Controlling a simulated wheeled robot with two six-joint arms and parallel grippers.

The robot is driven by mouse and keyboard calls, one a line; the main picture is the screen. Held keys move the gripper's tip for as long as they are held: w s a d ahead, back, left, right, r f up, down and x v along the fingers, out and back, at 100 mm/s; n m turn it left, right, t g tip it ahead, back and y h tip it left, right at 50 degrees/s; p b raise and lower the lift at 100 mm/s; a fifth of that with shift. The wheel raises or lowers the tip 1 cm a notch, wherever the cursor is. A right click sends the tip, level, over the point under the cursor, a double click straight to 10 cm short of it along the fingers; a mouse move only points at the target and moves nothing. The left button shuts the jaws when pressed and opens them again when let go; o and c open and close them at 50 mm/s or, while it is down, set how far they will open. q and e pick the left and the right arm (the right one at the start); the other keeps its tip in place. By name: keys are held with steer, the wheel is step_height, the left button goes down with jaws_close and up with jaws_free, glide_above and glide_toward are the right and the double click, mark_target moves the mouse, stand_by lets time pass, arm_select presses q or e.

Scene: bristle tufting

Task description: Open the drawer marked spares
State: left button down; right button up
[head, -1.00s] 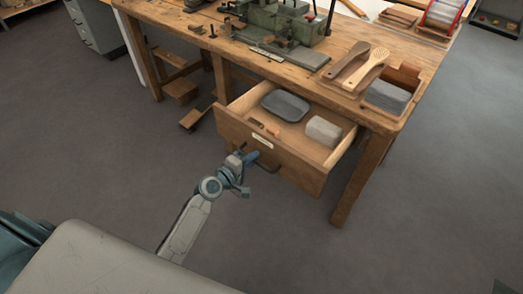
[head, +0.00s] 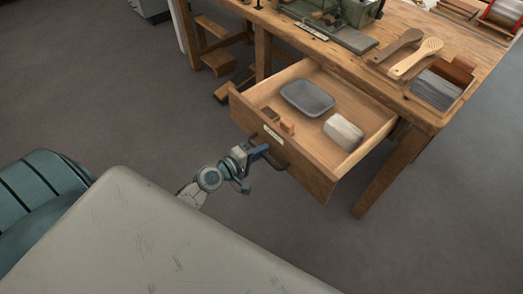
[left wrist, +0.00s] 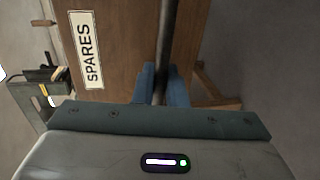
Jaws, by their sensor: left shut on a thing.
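The wooden drawer (head: 313,183) hangs under the bench and is pulled well out in the head view. Its front has a dark bar handle (head: 277,163) and a small white label. In the left wrist view the label (left wrist: 86,50) reads SPARES. My left gripper (head: 262,151) is at the drawer front and is shut on the handle; its blue fingers (left wrist: 161,84) stand on both sides of the dark bar in the left wrist view. Inside the drawer are a grey tray (head: 307,97), a pale block (head: 343,132) and small brown pieces (head: 287,127). My right gripper is not in view.
The wooden bench (head: 470,82) carries a green machine (head: 345,12), wooden brush bodies (head: 416,58) and a box holding grey bristle (head: 436,89). A bench leg (head: 388,178) stands right of the drawer. The floor in front of the drawer is clear.

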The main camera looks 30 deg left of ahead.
arm_select(q)
steer(key=c, duration=1.6)
jaws_free()
steer(key=shift+s, duration=0.2)
steer(key=shift+b+v, duration=1.05)
steer(key=shift+v, duration=4.15)
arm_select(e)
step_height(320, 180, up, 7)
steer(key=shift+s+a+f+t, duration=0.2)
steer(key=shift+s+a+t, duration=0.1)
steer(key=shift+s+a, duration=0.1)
